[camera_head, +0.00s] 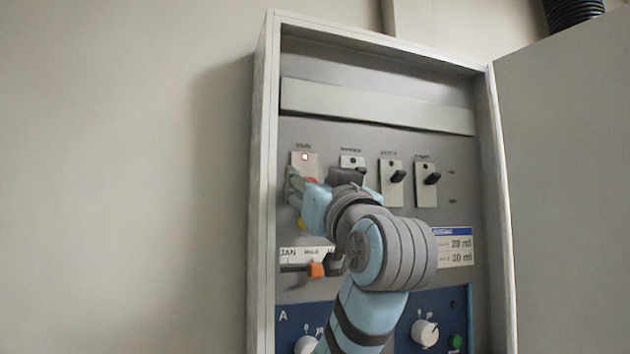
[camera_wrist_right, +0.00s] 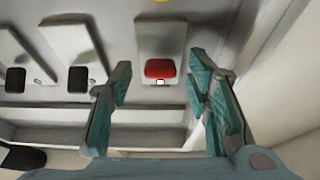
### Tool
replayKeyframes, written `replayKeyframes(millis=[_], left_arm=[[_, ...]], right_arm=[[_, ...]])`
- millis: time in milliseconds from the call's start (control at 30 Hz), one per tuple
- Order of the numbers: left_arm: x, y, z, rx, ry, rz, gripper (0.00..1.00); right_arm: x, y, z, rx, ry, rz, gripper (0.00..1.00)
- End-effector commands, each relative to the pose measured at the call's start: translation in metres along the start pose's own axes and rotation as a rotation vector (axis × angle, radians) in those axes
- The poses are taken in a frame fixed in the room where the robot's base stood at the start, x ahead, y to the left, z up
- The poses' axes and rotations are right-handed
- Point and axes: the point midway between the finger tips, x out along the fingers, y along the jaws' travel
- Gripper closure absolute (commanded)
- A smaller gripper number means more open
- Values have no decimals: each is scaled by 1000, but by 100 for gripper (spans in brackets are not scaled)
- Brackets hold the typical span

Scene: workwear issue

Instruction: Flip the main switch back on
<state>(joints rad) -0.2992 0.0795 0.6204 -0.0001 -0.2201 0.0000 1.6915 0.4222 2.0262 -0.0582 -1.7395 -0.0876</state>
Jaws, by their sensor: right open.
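The main switch is a red rocker or toggle (camera_wrist_right: 160,68) on a pale plate, leftmost in the cabinet's switch row. In the head view only a sliver of the red switch (camera_head: 311,181) shows behind my gripper. My right gripper (camera_head: 299,190) is open at this switch. In the right wrist view its two fingers (camera_wrist_right: 161,82) stand on either side of the plate, with the red switch between and beyond them. I cannot tell whether they touch it. My left gripper is not in view.
Black toggles (camera_head: 398,176) (camera_head: 432,179) sit on plates to the right. An orange slider handle (camera_head: 316,270) and a blue panel with a white knob (camera_head: 425,332) and green button (camera_head: 456,341) lie below. The cabinet's left frame (camera_head: 262,200) is close to my gripper. The door (camera_head: 560,150) stands open.

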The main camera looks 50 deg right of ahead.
Motion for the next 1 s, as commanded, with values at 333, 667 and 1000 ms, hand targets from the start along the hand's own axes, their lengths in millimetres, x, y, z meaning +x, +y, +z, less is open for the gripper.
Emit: replayKeyframes(millis=[333,667,1000], left_arm=[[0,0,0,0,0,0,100],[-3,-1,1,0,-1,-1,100],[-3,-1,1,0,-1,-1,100]], right_arm=[[-1,1,0,-1,0,1,100],[0,1,-3,0,-40,1,100],[0,0,-11,2,-246,-2,100]])
